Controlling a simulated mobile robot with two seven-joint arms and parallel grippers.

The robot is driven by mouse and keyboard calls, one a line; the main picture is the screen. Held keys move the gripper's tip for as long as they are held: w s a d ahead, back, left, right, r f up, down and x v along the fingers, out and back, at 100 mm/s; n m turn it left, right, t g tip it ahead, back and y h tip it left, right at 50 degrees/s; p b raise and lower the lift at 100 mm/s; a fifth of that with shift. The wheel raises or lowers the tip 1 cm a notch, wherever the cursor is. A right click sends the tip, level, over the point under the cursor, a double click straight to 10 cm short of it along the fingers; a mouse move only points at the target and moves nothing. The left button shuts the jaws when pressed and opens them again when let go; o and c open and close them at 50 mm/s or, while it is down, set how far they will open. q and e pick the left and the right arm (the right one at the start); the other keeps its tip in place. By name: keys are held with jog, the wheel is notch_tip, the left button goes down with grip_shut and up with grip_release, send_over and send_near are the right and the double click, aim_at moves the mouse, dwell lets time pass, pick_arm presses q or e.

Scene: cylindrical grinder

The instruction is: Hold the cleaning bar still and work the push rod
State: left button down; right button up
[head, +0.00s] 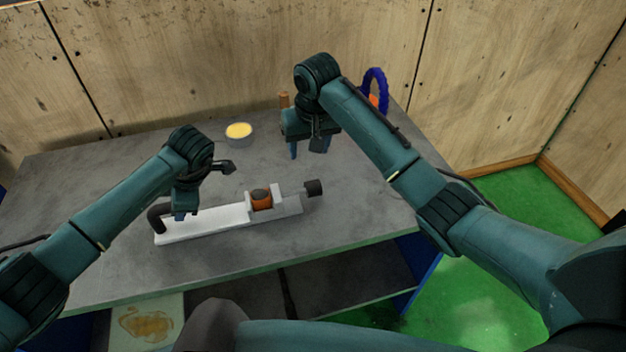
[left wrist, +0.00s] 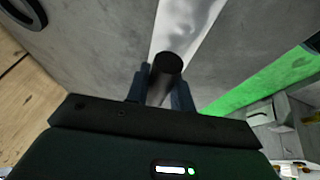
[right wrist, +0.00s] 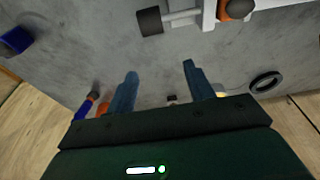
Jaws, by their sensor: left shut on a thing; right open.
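My right gripper (head: 307,152) is open and empty above the table, behind the knob.
A grey bowl with yellow contents (head: 238,131) stands at the back of the table. A blue loop (head: 376,82) and a small orange-brown upright piece (head: 284,99) are behind my right gripper. Wooden walls close the back. Table space right of the knob is clear.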

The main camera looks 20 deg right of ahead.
aim_at(313, 183)
jog(key=f+g, duration=0.1)
jog(key=f, duration=0.2)
jog(key=s+f, duration=0.1)
jog(key=f, duration=0.1)
jog(key=s+f+g, duration=0.1)
jog(key=f, duration=0.2)
jog(key=shift+s+d+f+g, duration=0.1)
jog(key=shift+f+g, duration=0.2)
jog(key=shift+f, duration=0.05)
grip_shut()
dwell(0.6)
